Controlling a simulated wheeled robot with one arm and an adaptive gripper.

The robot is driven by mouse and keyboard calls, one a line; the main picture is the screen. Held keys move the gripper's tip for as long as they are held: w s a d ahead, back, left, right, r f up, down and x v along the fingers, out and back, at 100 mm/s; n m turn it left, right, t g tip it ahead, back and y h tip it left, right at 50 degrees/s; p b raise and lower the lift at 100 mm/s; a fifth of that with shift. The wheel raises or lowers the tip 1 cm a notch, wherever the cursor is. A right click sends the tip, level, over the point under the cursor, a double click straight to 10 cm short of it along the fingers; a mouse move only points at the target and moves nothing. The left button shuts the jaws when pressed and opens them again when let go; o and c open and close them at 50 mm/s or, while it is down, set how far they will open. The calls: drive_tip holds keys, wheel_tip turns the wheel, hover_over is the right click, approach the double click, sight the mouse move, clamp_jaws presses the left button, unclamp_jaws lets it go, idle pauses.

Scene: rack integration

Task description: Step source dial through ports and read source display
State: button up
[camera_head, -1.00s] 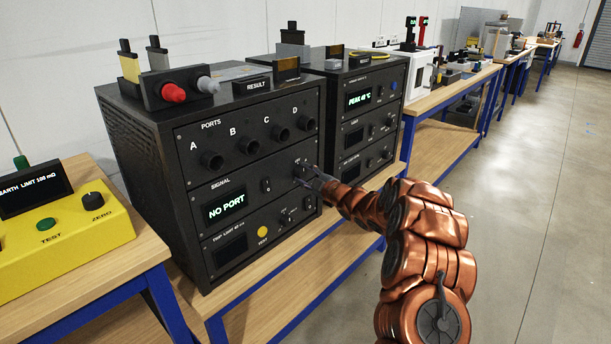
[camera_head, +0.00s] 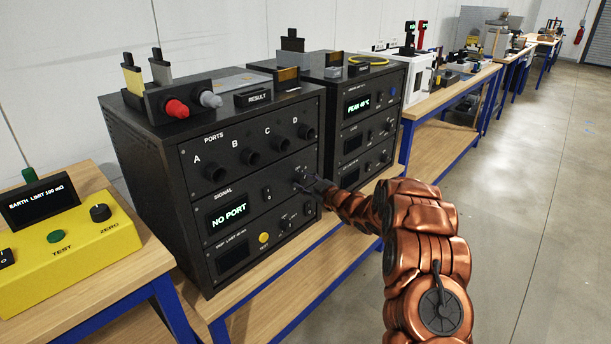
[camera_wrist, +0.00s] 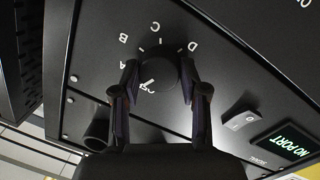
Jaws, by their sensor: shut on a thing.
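The source dial (camera_wrist: 160,76) is a round dark knob on the black rack unit's front, with letters A, B, C and D printed around it in the wrist view. My gripper (camera_wrist: 158,84) is shut on the dial, one finger on each side. In the head view my gripper (camera_head: 312,184) reaches the panel's right side and covers most of the dial. The source display (camera_head: 229,214) reads "NO PORT" in green; it also shows in the wrist view (camera_wrist: 286,145). Ports A to D are a row of dark round sockets (camera_head: 252,157) above it. Exactly where the dial points is unclear.
A second black unit (camera_head: 366,130) with a "PEAK" display stands right of the first. A yellow tester (camera_head: 75,253) sits on the left bench. The floor at right is clear.

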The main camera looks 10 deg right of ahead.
drive_tip(key=m+p, duration=0.2)
drive_tip(key=shift+r+p, duration=0.3)
drive_tip(key=shift+f+m+g+p, duration=0.15)
drive_tip(key=shift+m+g+p, duration=0.15)
drive_tip(key=shift+m+p, duration=0.9)
drive_tip(key=o, duration=1.1)
drive_tip(key=shift+f, duration=0.1)
drive_tip(key=shift+o, duration=0.2)
drive_tip(key=shift+d, duration=0.1)
drive_tip(key=v, duration=1.1)
drive_tip(key=shift+s+d, duration=0.3)
